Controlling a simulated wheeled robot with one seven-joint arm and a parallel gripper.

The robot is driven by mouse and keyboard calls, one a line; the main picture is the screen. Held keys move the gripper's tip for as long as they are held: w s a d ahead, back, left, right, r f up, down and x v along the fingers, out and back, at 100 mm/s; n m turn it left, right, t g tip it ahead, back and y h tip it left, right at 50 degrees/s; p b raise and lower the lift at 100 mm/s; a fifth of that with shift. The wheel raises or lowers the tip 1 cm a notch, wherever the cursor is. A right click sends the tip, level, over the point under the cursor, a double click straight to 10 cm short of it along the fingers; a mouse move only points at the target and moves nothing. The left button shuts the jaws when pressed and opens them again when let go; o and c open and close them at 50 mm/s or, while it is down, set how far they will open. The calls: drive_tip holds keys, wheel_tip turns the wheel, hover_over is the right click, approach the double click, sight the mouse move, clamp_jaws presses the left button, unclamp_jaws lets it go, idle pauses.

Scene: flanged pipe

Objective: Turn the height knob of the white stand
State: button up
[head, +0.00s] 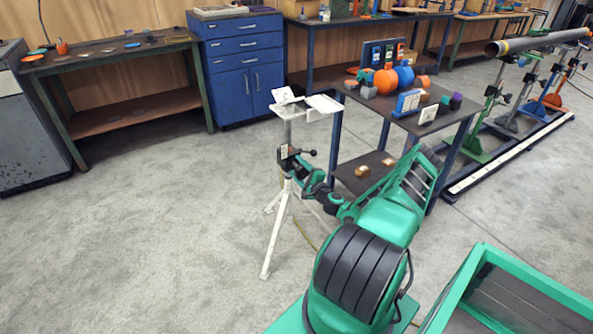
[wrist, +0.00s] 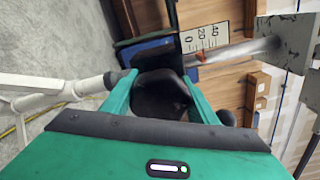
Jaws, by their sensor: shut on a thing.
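The white stand (head: 277,233) stands upright on spread legs in the head view. Its white post and head also show in the wrist view, with the metal post (wrist: 245,50) running to the right. The height knob (wrist: 160,97) is black and rounded, and it sits between my two green fingers. My gripper (wrist: 160,80) is shut on the knob, with a finger on each side of it. In the head view my gripper (head: 303,170) reaches the stand's post at mid-height, and the knob is hard to make out there. A scale plate (wrist: 206,38) marked 0, 20, 40 lies just beyond the knob.
A dark table (head: 440,115) with orange and blue parts stands close behind the stand on the right. A green-edged bin (head: 480,275) is at the lower right. A pipe (head: 540,40) rests on coloured stands at the far right. The grey floor on the left is clear.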

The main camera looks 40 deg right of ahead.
drive_tip(key=shift+s+d+f, duration=0.1)
drive_tip(key=shift+d+f, duration=0.05)
drive_tip(key=shift+f, duration=0.1)
drive_tip(key=o, duration=1)
drive_tip(key=shift+o, duration=0.2)
drive_tip(key=shift+r, duration=0.1)
drive_tip(key=v, duration=1)
drive_tip(key=shift+s, duration=0.3)
drive_tip(key=shift+c, duration=0.6)
